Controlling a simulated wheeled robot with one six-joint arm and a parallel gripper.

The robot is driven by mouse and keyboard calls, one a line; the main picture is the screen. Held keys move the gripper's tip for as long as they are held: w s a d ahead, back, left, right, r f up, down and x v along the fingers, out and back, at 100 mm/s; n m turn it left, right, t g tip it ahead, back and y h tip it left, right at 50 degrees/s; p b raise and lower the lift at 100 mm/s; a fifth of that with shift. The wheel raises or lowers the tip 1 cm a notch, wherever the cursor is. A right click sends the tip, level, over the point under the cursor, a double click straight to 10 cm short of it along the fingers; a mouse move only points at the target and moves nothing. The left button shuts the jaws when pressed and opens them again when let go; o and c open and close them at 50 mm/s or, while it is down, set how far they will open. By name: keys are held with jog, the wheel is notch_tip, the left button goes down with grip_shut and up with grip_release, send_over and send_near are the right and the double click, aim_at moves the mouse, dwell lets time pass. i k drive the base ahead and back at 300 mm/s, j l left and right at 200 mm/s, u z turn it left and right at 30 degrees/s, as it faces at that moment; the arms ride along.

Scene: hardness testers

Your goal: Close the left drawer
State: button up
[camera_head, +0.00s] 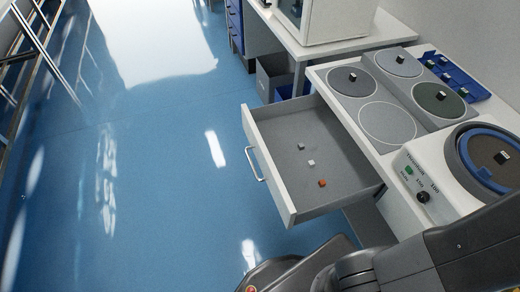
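A drawer (277,184) with a white front and grey inside stands pulled out from under the white bench. Its metal bar handle (253,163) is on the front, facing left over the blue floor. Inside lie two small pale cubes (311,162) and one orange-red cube (322,183). My dark arm links fill the bottom right corner. My gripper is not in view, so its state and distance from the drawer do not show.
The bench top (398,156) carries round grey discs, a blue rack (455,77) and a machine with a dark knob (423,197). A grey bin (273,78) stands on the floor beyond the drawer. Blue floor (165,160) left of the drawer is clear.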

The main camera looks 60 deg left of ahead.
aim_at(274, 132)
jog(key=k+l, duration=0.8)
